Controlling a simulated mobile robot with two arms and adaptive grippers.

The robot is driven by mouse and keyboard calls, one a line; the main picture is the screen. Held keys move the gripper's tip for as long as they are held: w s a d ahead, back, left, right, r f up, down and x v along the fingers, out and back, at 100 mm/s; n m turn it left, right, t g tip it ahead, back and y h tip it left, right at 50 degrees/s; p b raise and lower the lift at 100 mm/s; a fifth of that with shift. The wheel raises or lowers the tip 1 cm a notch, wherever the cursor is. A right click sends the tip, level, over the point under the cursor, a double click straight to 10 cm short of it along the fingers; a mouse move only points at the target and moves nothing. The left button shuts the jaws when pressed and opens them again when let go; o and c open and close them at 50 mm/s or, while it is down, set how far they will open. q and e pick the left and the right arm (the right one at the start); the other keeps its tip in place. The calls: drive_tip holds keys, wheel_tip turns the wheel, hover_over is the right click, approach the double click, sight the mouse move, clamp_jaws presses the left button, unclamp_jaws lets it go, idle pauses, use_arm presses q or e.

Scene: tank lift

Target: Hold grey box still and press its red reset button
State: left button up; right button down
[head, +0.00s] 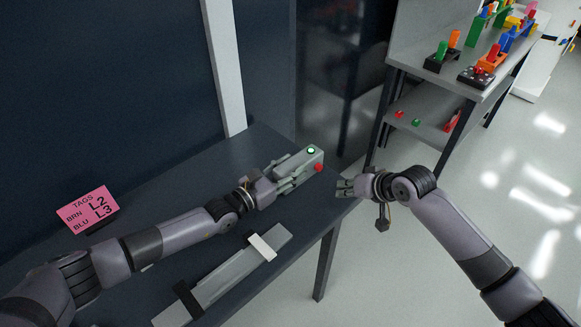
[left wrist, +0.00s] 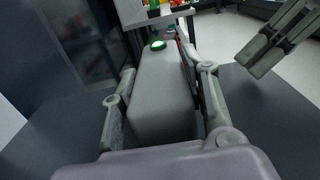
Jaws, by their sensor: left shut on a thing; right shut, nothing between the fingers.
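The grey box (head: 302,161) lies near the right end of the dark table. A green-lit round spot (head: 311,150) is on its top, also seen in the left wrist view (left wrist: 158,45). The red button (head: 319,168) sticks out of the end facing right. My left gripper (head: 290,178) is shut on the grey box, a finger along each side; the left wrist view shows the box (left wrist: 165,95) between the fingers. My right gripper (head: 345,188) is shut and empty, a little right of and below the red button, apart from it, near the table edge. It also shows at the upper right of the left wrist view (left wrist: 262,55).
A pink tag card (head: 88,209) stands at the table's left. A grey bar with a white band (head: 262,246) and a black band lies along the front edge. A shelf unit (head: 425,85) with several coloured parts stands at the back right. The floor right of the table is clear.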

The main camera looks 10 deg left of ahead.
idle(0.4)
use_arm(q)
drive_tip(key=o, duration=1.4)
drive_tip(key=shift+a, duration=0.1)
